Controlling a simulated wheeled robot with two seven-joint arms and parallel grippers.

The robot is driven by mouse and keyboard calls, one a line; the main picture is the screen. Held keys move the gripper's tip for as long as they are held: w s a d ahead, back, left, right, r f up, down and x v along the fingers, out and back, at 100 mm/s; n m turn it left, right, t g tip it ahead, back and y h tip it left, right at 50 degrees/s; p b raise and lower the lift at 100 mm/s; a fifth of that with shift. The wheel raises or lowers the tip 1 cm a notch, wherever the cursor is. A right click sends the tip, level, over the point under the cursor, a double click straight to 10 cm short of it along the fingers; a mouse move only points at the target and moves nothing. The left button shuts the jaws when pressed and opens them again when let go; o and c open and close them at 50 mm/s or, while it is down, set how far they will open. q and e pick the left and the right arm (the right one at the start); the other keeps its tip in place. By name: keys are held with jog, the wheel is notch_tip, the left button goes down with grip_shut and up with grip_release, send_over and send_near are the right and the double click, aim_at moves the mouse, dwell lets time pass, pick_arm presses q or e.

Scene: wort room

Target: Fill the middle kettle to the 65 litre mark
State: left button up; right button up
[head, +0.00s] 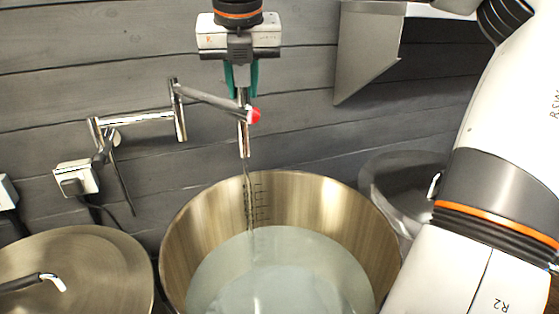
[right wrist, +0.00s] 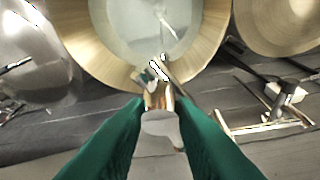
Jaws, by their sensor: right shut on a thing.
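The middle kettle (head: 330,200) is a wide, open steel pot with pale water (head: 285,270) in it. Dark level marks (head: 259,205) run up its inner back wall above the water; their numbers are too small to read. A jointed chrome faucet (head: 208,98) reaches from the wall, its spout (head: 244,140) over the kettle's back rim. A thin stream falls from the spout into the water. My right gripper (head: 241,88) has its green fingers shut on the faucet's handle, beside a red cap (head: 254,115). The kettle also shows in the right wrist view (right wrist: 95,45). My left gripper is out of view.
A lidded kettle (head: 90,260) stands at the left, with a handle on its lid. Another steel vessel (head: 385,175) stands at the right, partly behind my right arm. A metal hood or bracket (head: 365,50) hangs on the wall.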

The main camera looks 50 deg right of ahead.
jog(key=n+y, duration=0.1)
jog(key=n, duration=0.2)
jog(key=shift+d+n+t+p, duration=0.15)
jog(key=shift+n+t+p, duration=0.15)
jog(key=shift+t, duration=0.1)
jog(key=o, duration=1.1)
jog(key=b+v, duration=0.2)
jog(key=v, duration=1)
